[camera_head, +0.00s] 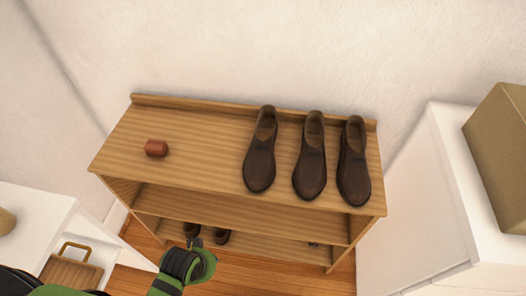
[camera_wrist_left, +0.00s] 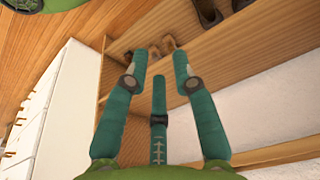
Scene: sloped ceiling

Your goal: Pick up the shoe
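Three dark brown shoes, left (camera_head: 260,155), middle (camera_head: 311,160) and right (camera_head: 353,165), stand side by side on top of a wooden shelf unit (camera_head: 200,137). A pair of dark shoes (camera_head: 222,237) shows low in the unit, partly hidden by my left arm. My left gripper (camera_head: 195,246) is in front of the unit, below its top and apart from the three shoes. In the left wrist view its teal fingers (camera_wrist_left: 160,62) are spread and empty. Brown shoe-like shapes (camera_wrist_left: 165,44) show beyond the fingertips, and more dark shoes (camera_wrist_left: 210,12) show at the top. My right gripper is not in view.
A small red-brown object (camera_head: 156,148) lies on the unit's top left. White cabinets stand left (camera_head: 30,210) and right (camera_head: 445,205), the right one bearing a cardboard box (camera_head: 503,150). A wooden item with a handle (camera_head: 72,268) is lower left. The wall is close behind.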

